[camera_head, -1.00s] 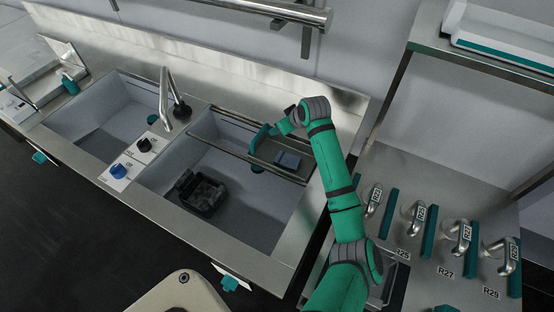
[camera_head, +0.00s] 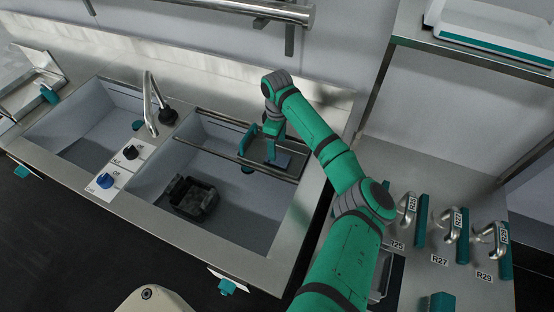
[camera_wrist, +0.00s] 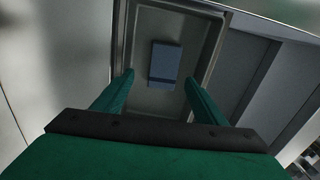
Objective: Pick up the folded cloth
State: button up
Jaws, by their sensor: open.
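The folded cloth (camera_wrist: 165,64) is a small blue-grey rectangle with a darker band near one end. It lies flat in a shallow tray (camera_wrist: 149,18) set across the right sink. In the head view the cloth (camera_head: 283,160) is partly hidden by my gripper (camera_head: 259,150). In the wrist view my gripper (camera_wrist: 158,82) is open, with its two green fingers apart. The cloth shows between and beyond the fingertips, and nothing is held.
Rails cross the right sink (camera_head: 236,230), which has a dark basket (camera_head: 193,198) in its bottom. A tap (camera_head: 152,100) and a panel with two knobs (camera_head: 118,168) stand between the sinks. Labelled handles (camera_head: 452,225) are at the right.

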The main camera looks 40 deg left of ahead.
aim_at(278, 158)
jog(key=shift+s+d+f, duration=0.15)
jog(key=shift+d+f, duration=0.05)
jog(key=shift+f, duration=1.2)
jog(key=shift+s+d+f, duration=0.1)
jog(key=shift+d+f, duration=0.1)
jog(key=shift+f, duration=1.15)
jog(key=c, duration=1.1)
